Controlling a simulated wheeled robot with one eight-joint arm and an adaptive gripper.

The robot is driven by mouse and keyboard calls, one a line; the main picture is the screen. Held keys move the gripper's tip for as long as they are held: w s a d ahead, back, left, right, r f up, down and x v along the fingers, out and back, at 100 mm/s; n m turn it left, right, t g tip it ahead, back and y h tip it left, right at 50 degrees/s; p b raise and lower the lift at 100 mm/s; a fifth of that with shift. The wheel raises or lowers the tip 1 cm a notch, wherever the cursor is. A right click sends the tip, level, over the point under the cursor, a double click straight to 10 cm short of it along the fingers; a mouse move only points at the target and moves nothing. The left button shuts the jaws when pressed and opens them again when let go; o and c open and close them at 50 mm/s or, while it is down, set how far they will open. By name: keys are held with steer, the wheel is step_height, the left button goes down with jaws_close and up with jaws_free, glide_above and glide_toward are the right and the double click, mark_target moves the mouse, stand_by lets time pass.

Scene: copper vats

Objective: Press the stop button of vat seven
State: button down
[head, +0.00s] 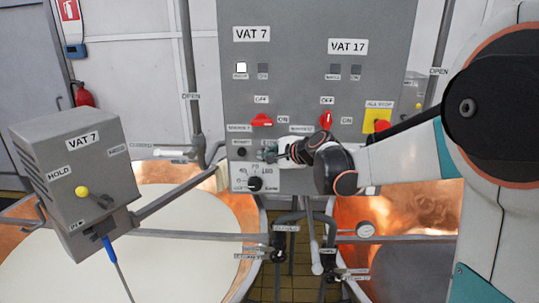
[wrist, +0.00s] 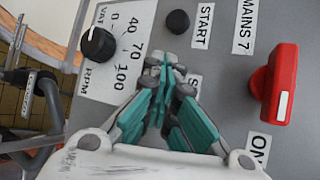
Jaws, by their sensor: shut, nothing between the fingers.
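The grey control panel (head: 300,85) carries a "VAT 7" sign (head: 252,34) on its left half. My gripper (head: 268,153) is at the lower part of this half, its teal fingers shut and empty. In the wrist view the fingertips (wrist: 166,62) are close in front of the panel; contact cannot be told. A black button (wrist: 178,22) beside the "START" label (wrist: 203,25) lies clear of the fingers. A label beginning with "S" (wrist: 195,83) is partly covered by my fingers.
A red rotary switch (wrist: 273,84) labelled "MAINS 7" and an RPM knob (wrist: 98,44) flank my fingers. The "VAT 17" controls and a yellow all-stop plate (head: 378,114) are to the right. A grey vat 7 box (head: 78,165), rails and copper vats are below.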

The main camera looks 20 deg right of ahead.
steer(key=shift+s+a, duration=0.3)
steer(key=shift+s, duration=0.6)
steer(key=s, duration=0.1)
steer(key=s+a, duration=0.1)
steer(key=s, duration=0.2)
steer(key=shift+s+a, duration=0.25)
steer(key=shift+s, duration=0.1)
stand_by(0.5)
